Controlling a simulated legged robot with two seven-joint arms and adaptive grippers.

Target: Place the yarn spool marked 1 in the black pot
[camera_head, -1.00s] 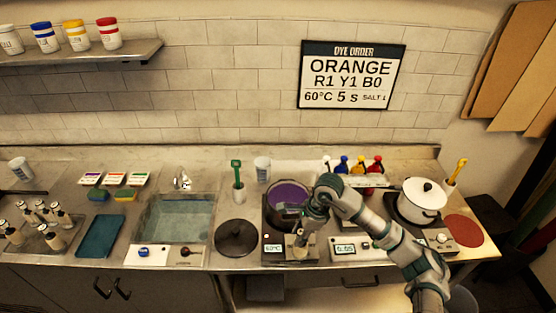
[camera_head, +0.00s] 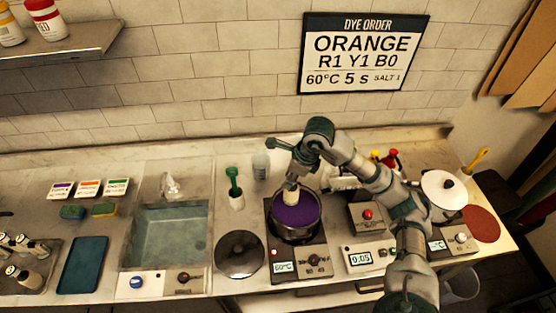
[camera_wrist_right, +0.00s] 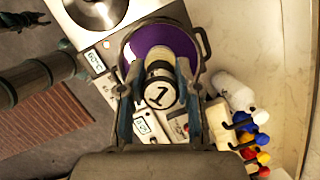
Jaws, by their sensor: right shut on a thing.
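My right gripper (camera_head: 292,183) is shut on a cream yarn spool (camera_head: 291,195) and holds it upright over the black pot (camera_head: 295,236). In the right wrist view the spool's round end shows the mark 1 (camera_wrist_right: 160,94) between the two fingers. The pot holds purple liquid (camera_head: 304,213) and stands on a hot plate with a 60°C display. Whether the spool's lower end touches the liquid is hard to tell.
A dark round lid (camera_head: 240,255) lies left of the hot plate. Dye bottles (camera_head: 390,160) are behind my arm. A water-filled sink (camera_head: 165,240) is at left.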

